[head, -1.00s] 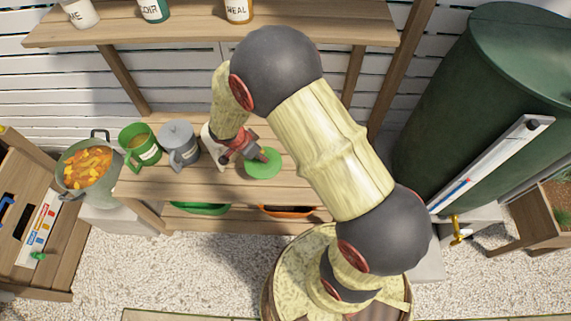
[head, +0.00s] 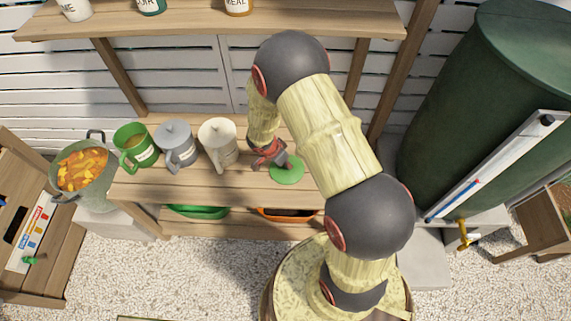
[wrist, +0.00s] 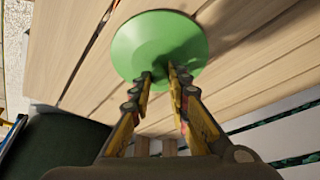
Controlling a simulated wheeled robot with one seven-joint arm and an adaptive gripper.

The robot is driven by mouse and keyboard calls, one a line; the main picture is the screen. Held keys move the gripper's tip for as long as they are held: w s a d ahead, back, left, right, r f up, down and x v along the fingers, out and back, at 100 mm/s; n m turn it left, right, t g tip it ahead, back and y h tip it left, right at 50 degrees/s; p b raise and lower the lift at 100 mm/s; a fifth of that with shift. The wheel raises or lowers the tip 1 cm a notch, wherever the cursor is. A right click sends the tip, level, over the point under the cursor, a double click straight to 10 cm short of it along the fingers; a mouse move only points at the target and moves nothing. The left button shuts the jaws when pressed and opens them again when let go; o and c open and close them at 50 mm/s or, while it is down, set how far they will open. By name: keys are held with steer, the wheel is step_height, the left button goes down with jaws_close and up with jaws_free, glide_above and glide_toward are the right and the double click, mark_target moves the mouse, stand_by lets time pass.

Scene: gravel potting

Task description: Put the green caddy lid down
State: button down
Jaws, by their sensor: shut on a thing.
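The green caddy lid (head: 287,174) is a flat round disc over the right part of the potting bench (head: 230,187). My gripper (head: 281,161) is shut on it from above, at the lid's middle. In the wrist view the lid (wrist: 150,40) lies flat beyond my fingertips (wrist: 165,72), with bench planks behind it and a shadow beside it. I cannot tell whether it touches the planks. The green caddy (head: 134,152) stands open at the bench's left, with its brownish contents showing.
A grey lidded caddy (head: 177,146) and a cream lidded caddy (head: 218,145) stand between the green caddy and my gripper. A pot of orange pieces (head: 80,170) is at far left. A dark green barrel (head: 465,110) stands right. The bench front is clear.

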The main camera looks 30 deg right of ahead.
steer(key=shift+f, duration=0.2)
steer(key=c, duration=1.7)
jaws_free()
steer(key=shift+r, duration=0.1)
steer(key=s+a+r+n+t+p, duration=0.1)
steer(key=a+r+n+p, duration=0.15)
steer(key=r, duration=0.95)
steer(key=s+a+r+n+p, duration=0.1)
steer(key=a+r+p, duration=0.15)
steer(key=r, duration=1.05)
steer(key=s+a+r+n+t+y, duration=0.1)
steer(key=s+a+r+n, duration=0.2)
steer(key=s+r, duration=0.3)
steer(key=s+a+r+n+t+y, duration=0.1)
steer(key=s+a+r+n+y, duration=0.1)
steer(key=s+r+n, duration=0.3)
steer(key=s+a+r+n+t+y+b, duration=0.1)
steer(key=s+a+r+n, duration=0.2)
steer(key=s+r, duration=0.4)
steer(key=shift+a+r+n+t, duration=0.2)
steer(key=shift+r+n, duration=0.15)
steer(key=shift+r, duration=0.35)
steer(key=shift+a+r+n+t, duration=0.1)
steer(key=shift+r+n+t, duration=0.15)
steer(key=shift+r, duration=0.45)
